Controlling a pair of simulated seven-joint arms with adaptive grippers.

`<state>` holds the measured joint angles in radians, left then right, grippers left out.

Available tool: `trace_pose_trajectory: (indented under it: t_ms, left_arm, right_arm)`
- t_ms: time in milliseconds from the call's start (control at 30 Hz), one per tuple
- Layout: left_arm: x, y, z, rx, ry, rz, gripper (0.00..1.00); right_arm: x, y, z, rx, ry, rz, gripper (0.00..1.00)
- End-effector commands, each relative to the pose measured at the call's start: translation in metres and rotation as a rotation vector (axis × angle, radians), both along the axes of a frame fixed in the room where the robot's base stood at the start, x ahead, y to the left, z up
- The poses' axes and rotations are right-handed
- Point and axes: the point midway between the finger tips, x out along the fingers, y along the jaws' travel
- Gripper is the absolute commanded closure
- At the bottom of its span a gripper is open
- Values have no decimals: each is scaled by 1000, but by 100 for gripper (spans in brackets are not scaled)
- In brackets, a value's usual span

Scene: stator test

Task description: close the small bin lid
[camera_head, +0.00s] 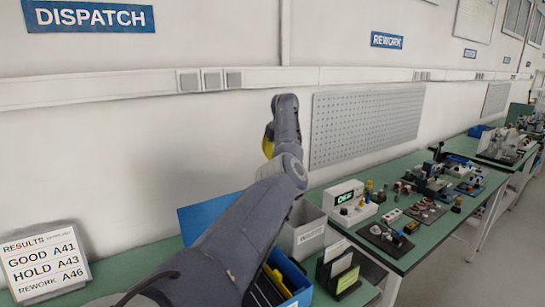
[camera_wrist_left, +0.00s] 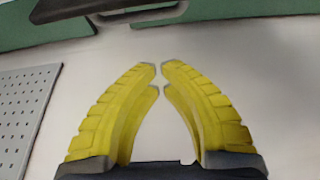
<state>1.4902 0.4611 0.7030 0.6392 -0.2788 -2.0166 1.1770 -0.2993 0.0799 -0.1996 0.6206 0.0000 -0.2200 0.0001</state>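A blue bin (camera_head: 297,300) stands on the green bench, partly hidden behind my left arm, with dark and yellow items inside. A blue panel (camera_head: 205,214) stands up behind my arm and looks like its raised lid; the join is hidden. A grey, open-topped bin (camera_head: 308,238) with a white label is just behind it. My left gripper (camera_head: 268,140) is raised in front of the wall, well above the bins. In the left wrist view its yellow fingers (camera_wrist_left: 160,68) are nearly tip to tip with nothing between them. My right gripper is not in view.
A black holder with cards (camera_head: 340,270) stands right of the blue bin. A white device with a green display (camera_head: 350,202) and several small parts fill the right bench. A results sign (camera_head: 43,262) stands at far left. A pegboard (camera_head: 366,124) hangs on the wall.

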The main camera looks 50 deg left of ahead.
Motion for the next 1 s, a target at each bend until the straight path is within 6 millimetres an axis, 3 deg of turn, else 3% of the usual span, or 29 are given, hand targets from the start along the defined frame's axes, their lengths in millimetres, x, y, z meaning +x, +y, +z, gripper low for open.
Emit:
trace_pose_trajectory:
  t_ms: [200,567,1000]
  left_arm:
    - [1,15,-34,-1,2,0,100]
    - [4,29,-69,0,2,-1,100]
    - [4,12,-64,1,-2,-2,100]
  right_arm:
    - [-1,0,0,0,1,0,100]
    - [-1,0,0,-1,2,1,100]
    - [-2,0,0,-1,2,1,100]
